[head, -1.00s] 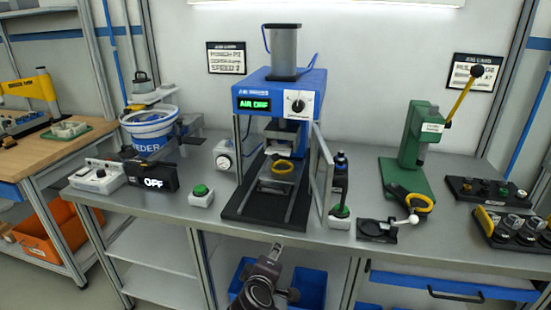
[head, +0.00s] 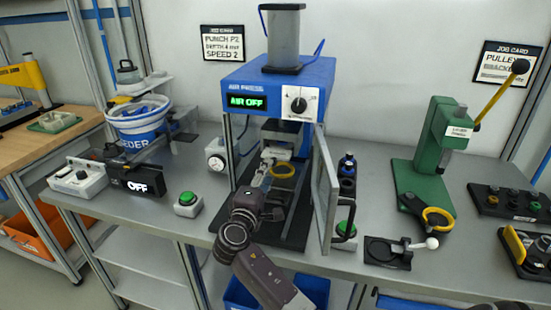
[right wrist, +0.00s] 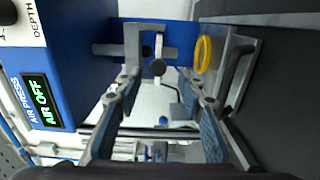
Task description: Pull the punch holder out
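The blue air press (head: 285,75) stands on the bench, its door swung open to the right. Inside it, the grey punch holder (head: 278,153) sits under the press head, above a yellow ring. In the right wrist view the punch holder (right wrist: 133,48) is a grey bracket with a round knob toward the camera. My right gripper (head: 264,174) reaches into the press opening. In the right wrist view the right gripper (right wrist: 158,80) is open, its fingers either side of the knob; I cannot tell whether they touch it. My left gripper is not in view.
The open door (head: 326,190) stands close on the right of my right arm. The yellow ring (head: 283,171) lies just below the gripper. A green button box (head: 188,204) is at left, a green lever press (head: 435,150) at right. The display reads AIR OFF.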

